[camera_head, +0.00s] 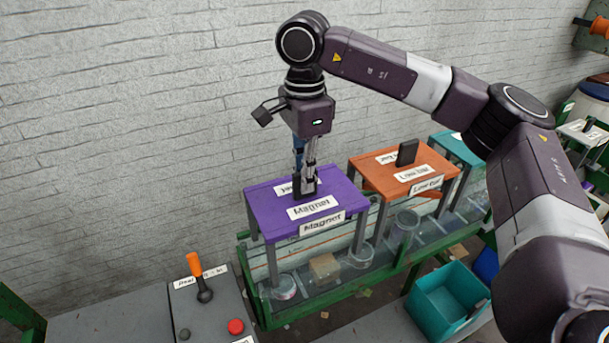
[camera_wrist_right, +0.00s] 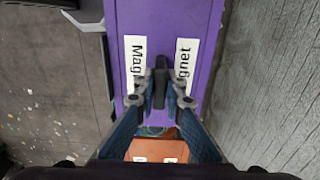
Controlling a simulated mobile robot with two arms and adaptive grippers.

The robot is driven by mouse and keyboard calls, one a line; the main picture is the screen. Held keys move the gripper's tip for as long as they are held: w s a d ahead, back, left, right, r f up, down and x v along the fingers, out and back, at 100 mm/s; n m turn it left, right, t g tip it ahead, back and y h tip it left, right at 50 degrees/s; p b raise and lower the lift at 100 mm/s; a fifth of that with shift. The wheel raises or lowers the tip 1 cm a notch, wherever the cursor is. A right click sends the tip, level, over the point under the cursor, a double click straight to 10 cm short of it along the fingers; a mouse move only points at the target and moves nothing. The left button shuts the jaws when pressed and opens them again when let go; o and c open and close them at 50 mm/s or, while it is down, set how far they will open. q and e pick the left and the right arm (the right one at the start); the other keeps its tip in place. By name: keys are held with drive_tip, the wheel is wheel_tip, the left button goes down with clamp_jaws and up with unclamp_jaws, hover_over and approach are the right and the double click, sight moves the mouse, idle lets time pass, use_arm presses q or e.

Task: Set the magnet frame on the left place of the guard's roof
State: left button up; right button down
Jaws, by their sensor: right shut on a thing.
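The purple magnet frame (camera_head: 270,212) has "Magnet" labels on its top and front edge and stands upright on legs over the left part of the conveyor. My right gripper (camera_head: 305,190) points down at the frame's top and is shut on its dark upright handle. In the right wrist view the fingers (camera_wrist_right: 161,98) close on the dark handle (camera_wrist_right: 160,82) in the middle of the purple top. The guard (camera_head: 330,270) is a clear cover with a green edge below the frames. I cannot tell whether the frame's feet touch its roof. My left gripper is not in view.
An orange "Low bar" frame (camera_head: 430,160) stands close to the right of the magnet frame, with a teal frame (camera_head: 456,149) behind it. A grey control box (camera_head: 215,300) with an orange-handled lever (camera_head: 195,266) is at the front left. A teal bin (camera_head: 445,298) is at the right front.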

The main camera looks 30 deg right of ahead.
drive_tip(key=c, duration=2)
unclamp_jaws()
drive_tip(key=shift+f, duration=0.1)
wheel_tip(320, 180, up, 12)
drive_tip(key=shift+r, duration=0.15)
